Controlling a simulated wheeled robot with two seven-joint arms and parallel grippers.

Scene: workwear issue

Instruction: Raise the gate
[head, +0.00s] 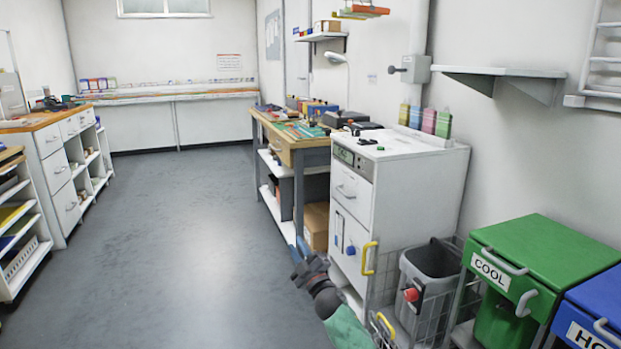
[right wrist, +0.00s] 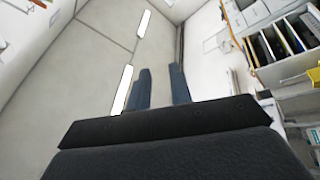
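A wire mesh panel (head: 405,330) that looks like the gate stands around a grey bin (head: 428,275), right of the white cabinet. It has a yellow handle (head: 385,325) low down; a red knob (head: 411,294) shows in front of the bin. A second yellow handle (head: 369,258) is at the cabinet's right front edge. My right gripper (head: 300,252) is in front of the cabinet, left of the handles and apart from them. In the right wrist view its two fingers (right wrist: 160,88) stand apart with nothing between them. My left gripper is not in view.
The white cabinet (head: 414,190) and a workbench (head: 282,146) with tools stand behind my right gripper. A green COOL bin (head: 545,260) and a blue bin (head: 600,305) are at the right. The grey floor (head: 170,230) to the left is clear.

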